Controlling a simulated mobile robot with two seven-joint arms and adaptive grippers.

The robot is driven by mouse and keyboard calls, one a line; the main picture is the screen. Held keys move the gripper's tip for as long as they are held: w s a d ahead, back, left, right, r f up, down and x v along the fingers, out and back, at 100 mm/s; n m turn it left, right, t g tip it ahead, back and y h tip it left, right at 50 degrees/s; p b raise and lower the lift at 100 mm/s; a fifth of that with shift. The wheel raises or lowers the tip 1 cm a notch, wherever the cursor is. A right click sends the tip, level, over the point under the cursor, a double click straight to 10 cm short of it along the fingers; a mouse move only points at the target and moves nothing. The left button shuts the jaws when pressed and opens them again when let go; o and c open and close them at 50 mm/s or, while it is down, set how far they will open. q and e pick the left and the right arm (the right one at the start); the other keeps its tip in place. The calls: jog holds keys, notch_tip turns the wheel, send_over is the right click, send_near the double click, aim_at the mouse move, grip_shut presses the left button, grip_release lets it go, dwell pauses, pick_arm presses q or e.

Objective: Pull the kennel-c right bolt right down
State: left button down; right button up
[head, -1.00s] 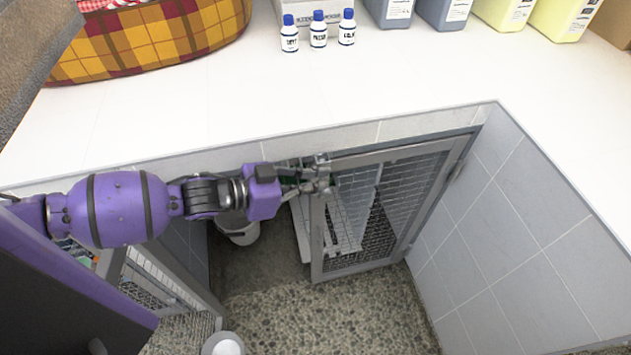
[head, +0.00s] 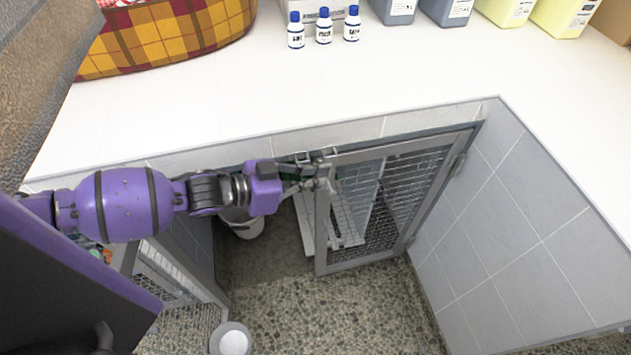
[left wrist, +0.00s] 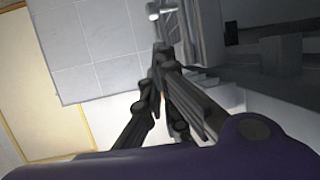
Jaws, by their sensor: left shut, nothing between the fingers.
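The mesh kennel door (head: 385,205) has a grey metal frame, hinged on the right side of its opening. My left gripper (head: 325,172) is at the upper left corner of the door frame, shut with nothing between the fingers. In the left wrist view its fingers (left wrist: 162,62) are together near a pale metal bolt end (left wrist: 153,12). Whether they touch the bolt or frame cannot be told. The rest of the bolt is hidden behind the gripper. My right gripper is not in view.
The white counter (head: 270,90) overhangs the opening, with several bottles and a plaid bed (head: 170,40) on it. A white bucket (head: 243,224) stands inside the kennel. Another mesh door (head: 175,275) is at lower left. A tiled wall (head: 520,220) bounds the right.

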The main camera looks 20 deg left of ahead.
pick_arm(q)
jog(key=v, duration=1)
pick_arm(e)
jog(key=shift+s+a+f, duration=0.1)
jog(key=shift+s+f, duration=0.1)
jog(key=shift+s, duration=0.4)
